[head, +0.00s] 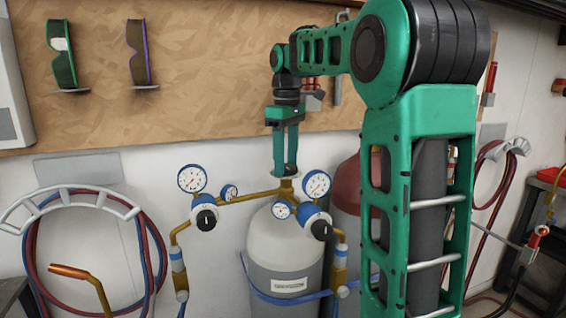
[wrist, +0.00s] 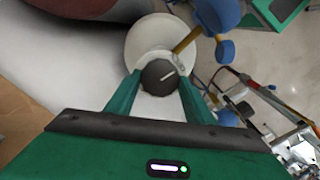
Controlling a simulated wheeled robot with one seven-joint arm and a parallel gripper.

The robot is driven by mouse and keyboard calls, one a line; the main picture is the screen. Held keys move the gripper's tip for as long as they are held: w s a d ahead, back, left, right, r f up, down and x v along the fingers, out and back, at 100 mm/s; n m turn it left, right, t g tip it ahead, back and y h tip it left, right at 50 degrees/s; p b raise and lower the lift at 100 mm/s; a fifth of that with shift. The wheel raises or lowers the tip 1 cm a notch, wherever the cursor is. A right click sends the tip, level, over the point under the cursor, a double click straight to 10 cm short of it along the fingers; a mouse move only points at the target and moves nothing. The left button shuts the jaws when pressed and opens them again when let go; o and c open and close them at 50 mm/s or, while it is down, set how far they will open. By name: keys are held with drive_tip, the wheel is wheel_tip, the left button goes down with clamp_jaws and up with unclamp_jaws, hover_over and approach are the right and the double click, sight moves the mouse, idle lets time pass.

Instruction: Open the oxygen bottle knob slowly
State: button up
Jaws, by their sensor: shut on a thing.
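The oxygen bottle (head: 284,245) is a grey and white cylinder standing upright against the wall, with a brass valve (head: 286,187) on top. My gripper (head: 285,172) points down from above onto the top of this valve. In the head view the fingers hide the knob.
Gauges (head: 192,179) and (head: 317,184) sit on brass regulators on both sides of the valve, close to my gripper. A dark red bottle (head: 347,190) stands just right, partly behind my arm. Hoses (head: 148,245) hang on the wall at left.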

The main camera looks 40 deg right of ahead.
sight(286, 166)
drive_tip(key=shift+w+n, duration=0.15)
drive_tip(key=shift+n, duration=0.45)
drive_tip(key=shift+d+r, duration=0.1)
drive_tip(key=o, duration=1.1)
drive_tip(key=shift+c, duration=0.2)
wheel_tip(286, 166, up, 11)
drive_tip(key=shift+f, duration=0.2)
idle(0.5)
idle(0.5)
